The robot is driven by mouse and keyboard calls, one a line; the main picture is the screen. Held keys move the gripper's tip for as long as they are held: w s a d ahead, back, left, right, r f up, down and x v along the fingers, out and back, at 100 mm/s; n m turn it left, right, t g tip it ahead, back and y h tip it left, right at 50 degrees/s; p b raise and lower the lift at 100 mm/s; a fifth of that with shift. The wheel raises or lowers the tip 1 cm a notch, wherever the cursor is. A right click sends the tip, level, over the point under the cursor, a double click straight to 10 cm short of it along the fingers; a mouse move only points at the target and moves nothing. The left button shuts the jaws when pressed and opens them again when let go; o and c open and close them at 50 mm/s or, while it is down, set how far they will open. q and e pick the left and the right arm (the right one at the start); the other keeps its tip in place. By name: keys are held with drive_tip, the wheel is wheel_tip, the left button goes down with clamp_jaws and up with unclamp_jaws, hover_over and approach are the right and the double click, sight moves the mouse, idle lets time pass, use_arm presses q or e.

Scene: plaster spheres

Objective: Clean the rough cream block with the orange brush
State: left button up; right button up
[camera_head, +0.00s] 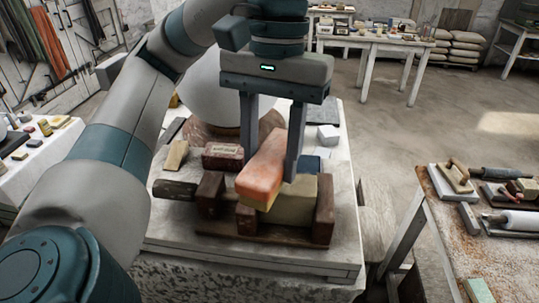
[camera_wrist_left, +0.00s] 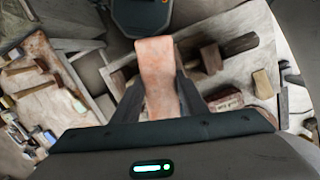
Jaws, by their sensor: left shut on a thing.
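My left gripper (camera_head: 271,168) is shut on the orange brush (camera_head: 262,165), a worn orange block with a yellowish lower edge. The brush slants down toward the front left from between the fingers. The rough cream block (camera_head: 297,203) sits in a dark wooden holder (camera_head: 325,208) on the white table. The brush overlaps the left part of the block in the head view; I cannot tell whether they touch. In the left wrist view the brush (camera_wrist_left: 158,75) stands between the fingers and the block is not clear. My right gripper is not in view.
A large pale sphere (camera_head: 208,95) stands behind the gripper. A white block (camera_head: 328,135) lies at the back right. A side table (camera_head: 490,255) with tools is at right.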

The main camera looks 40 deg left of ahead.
use_arm(q)
drive_tip(key=shift+w+d+f, duration=0.1)
drive_tip(key=shift+w+d, duration=0.35)
drive_tip(key=shift+d, duration=0.25)
drive_tip(key=shift+w+d+r, duration=0.1)
drive_tip(key=shift+w+d, duration=0.3)
drive_tip(key=shift+d, duration=0.35)
drive_tip(key=shift+w+d+f, duration=0.1)
drive_tip(key=shift+w+d, duration=0.35)
drive_tip(key=shift+d, duration=0.25)
drive_tip(key=shift+f+b, duration=0.6)
drive_tip(key=shift+b, duration=0.1)
drive_tip(key=shift+w+a+r, duration=0.1)
drive_tip(key=shift+w, duration=0.25)
drive_tip(key=shift+w+a, duration=0.1)
drive_tip(key=shift+w, duration=0.1)
drive_tip(key=shift+w+a+p, duration=0.15)
drive_tip(key=shift+w+p, duration=0.15)
drive_tip(key=shift+w, duration=0.25)
drive_tip(key=shift+s, duration=0.2)
